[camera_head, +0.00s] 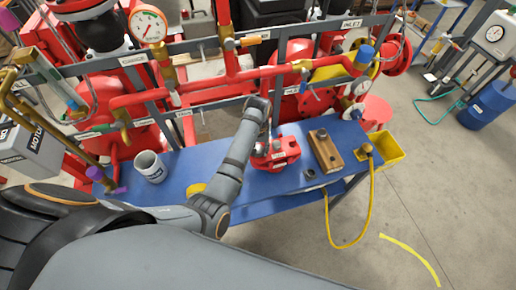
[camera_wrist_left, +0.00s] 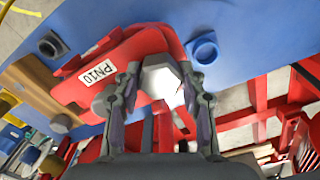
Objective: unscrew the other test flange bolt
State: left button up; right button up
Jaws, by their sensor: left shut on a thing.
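The red test flange (camera_head: 283,153) sits on the blue bench top and carries a white label. In the left wrist view the red flange (camera_wrist_left: 135,52) shows the label "PN10". My left gripper (camera_wrist_left: 160,85) is shut on a pale hexagonal bolt head (camera_wrist_left: 160,76), with one finger on each side of it. The bolt stands at the flange's near edge in that view; its shank is hidden. In the head view my left gripper (camera_head: 262,143) points down at the flange's left side, and the bolt there is too small to make out. My right gripper is not in view.
A wooden block (camera_head: 327,152) with dark pieces on it lies right of the flange. A grey mug (camera_head: 150,167) stands at the bench's left. A yellow bin (camera_head: 385,152) and a yellow hose (camera_head: 368,205) are at the right end. Red pipework (camera_head: 215,92) runs behind.

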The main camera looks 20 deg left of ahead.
pick_arm(q)
jog(key=o, duration=1.3)
jog(key=shift+c, duration=0.2)
